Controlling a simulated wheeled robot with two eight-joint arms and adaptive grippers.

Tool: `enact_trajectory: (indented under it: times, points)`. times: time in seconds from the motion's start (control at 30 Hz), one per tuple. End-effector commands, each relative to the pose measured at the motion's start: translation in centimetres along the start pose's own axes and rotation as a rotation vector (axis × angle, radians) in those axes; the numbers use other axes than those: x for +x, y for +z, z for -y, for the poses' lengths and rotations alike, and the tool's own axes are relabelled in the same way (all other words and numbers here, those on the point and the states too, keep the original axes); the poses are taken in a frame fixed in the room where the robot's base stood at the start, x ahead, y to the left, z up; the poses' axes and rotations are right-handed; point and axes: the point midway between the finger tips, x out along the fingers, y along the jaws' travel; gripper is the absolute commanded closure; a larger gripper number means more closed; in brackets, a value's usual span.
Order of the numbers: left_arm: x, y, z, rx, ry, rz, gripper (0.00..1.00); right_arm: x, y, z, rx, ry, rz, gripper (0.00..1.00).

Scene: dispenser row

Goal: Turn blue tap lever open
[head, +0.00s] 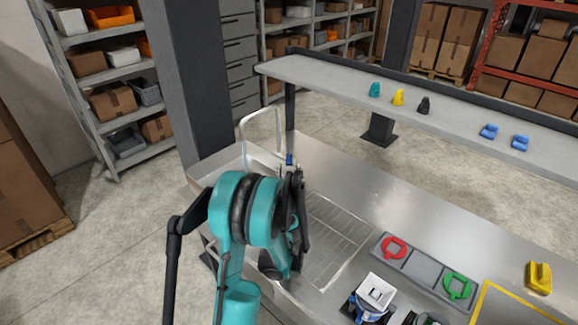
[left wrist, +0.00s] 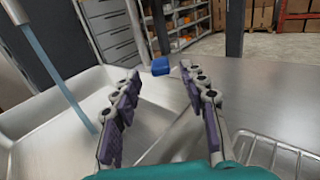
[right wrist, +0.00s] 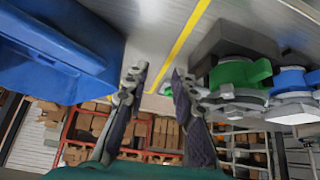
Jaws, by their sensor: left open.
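The blue tap lever (head: 289,159) is a small blue knob near the foot of the tall, pale arched tap (head: 262,113) behind the sink. In the left wrist view the lever (left wrist: 160,66) shows between and just beyond my left fingertips. My left gripper (left wrist: 160,73) is open, one finger on each side of the lever in the picture. I cannot tell whether either finger touches it. In the head view my left arm hides much of the sink and gripper. My right gripper (right wrist: 155,76) is open and empty in the right wrist view.
A pale blue streak like water (left wrist: 62,75) runs down into the sink basin (left wrist: 45,118). A wire drainer (head: 335,240) lies right of the sink. A raised shelf (head: 330,78) holds small coloured pieces. A large blue object (right wrist: 50,55) and green knob (right wrist: 240,72) flank my right gripper.

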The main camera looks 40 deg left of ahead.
Motion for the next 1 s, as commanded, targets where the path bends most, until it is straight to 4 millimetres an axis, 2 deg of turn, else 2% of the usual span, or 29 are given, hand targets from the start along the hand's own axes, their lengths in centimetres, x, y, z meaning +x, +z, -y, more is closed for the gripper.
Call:
enact_trajectory:
  times: [0.1, 0.2, 0.5, 0.53, 0.67, 0.7, 0.77, 1.0]
  points:
    - [-1.9, 0.0, 0.1, 0.000, -0.002, 0.000, 0.57, 0.0, 0.0, 0.0, 0.000, 0.000, 0.000, 0.74]
    - [-2.9, 0.0, 0.1, 0.000, -0.002, 0.000, 0.57, 0.0, 0.0, 0.0, 0.000, 0.000, 0.000, 0.74]
    - [-3.4, 0.0, 0.0, 0.000, -0.001, 0.000, 0.57, 0.0, 0.0, 0.0, 0.000, 0.000, 0.000, 0.74]
    - [-3.4, 0.0, 0.0, 0.000, -0.001, 0.000, 0.60, 0.0, 0.0, 0.0, 0.000, 0.000, 0.000, 0.74]
    - [-3.4, 0.1, 0.4, -0.047, 0.005, -0.001, 0.94, 0.0, 0.0, 0.0, 0.000, 0.000, 0.000, 0.74]
    - [-3.5, 0.1, 0.7, -0.096, 0.010, -0.003, 1.00, 0.0, 0.0, 0.0, 0.000, 0.000, 0.000, 0.74]
    - [-3.6, 0.3, 1.4, -0.203, 0.025, -0.005, 1.00, 0.1, 0.1, 0.0, 0.000, 0.000, 0.000, 0.74]
    - [-4.6, 0.5, 4.9, -0.825, 0.124, 0.009, 1.00, 0.2, 0.2, 0.0, 0.000, 0.000, 0.000, 0.74]
